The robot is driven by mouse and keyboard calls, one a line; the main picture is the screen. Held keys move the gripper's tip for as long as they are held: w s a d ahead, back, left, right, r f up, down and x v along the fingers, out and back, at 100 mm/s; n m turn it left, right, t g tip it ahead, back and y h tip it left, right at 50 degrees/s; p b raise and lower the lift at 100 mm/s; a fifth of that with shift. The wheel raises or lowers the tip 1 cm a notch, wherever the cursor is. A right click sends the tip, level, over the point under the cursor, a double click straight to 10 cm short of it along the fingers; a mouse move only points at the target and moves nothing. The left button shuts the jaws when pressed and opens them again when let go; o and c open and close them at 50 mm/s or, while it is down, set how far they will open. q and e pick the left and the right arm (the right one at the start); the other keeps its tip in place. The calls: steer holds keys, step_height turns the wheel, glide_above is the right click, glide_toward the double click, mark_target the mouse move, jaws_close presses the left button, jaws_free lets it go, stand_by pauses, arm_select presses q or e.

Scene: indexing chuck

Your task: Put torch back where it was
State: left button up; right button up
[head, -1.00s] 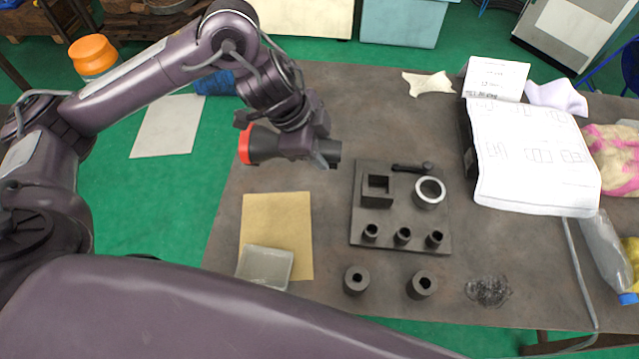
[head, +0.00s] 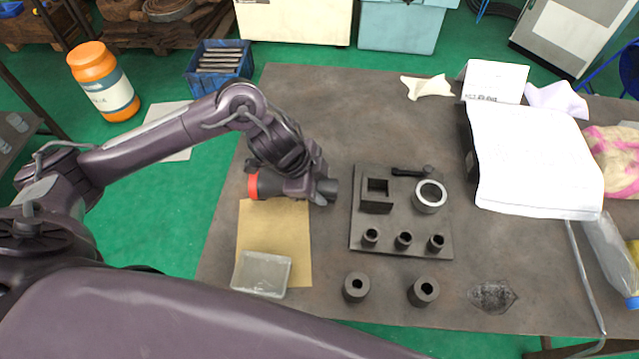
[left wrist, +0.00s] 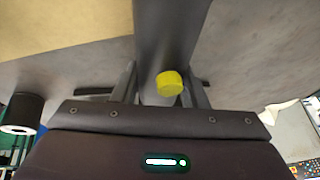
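The torch (head: 267,185) is a dark cylinder with a red ring at its left end. It lies level over the table's left part, just above the brown sheet in the picture. My left gripper (head: 316,190) is shut on it around the body. In the left wrist view, the dark torch body (left wrist: 165,35) with a yellow button (left wrist: 169,84) runs between the two fingers (left wrist: 160,88). I cannot tell whether the torch touches the table. My right gripper is not in view.
A fixture plate (head: 400,215) with a square block, a ring and several small cylinders lies right of the torch. Two loose cylinders (head: 356,287) stand in front. A clear box (head: 262,274) sits on the brown sheet (head: 283,225). White papers (head: 535,160) lie at right.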

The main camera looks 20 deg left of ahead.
arm_select(q)
steer(key=o, duration=0.4)
steer(key=shift+o, duration=0.2)
steer(key=shift+r, duration=0.15)
steer(key=v, duration=1)
steer(key=shift+a+r, duration=0.15)
steer(key=shift+a, duration=0.05)
steer(key=shift+s+a+r, duration=0.2)
steer(key=shift+s+r, duration=0.05)
steer(key=shift+r, duration=0.35)
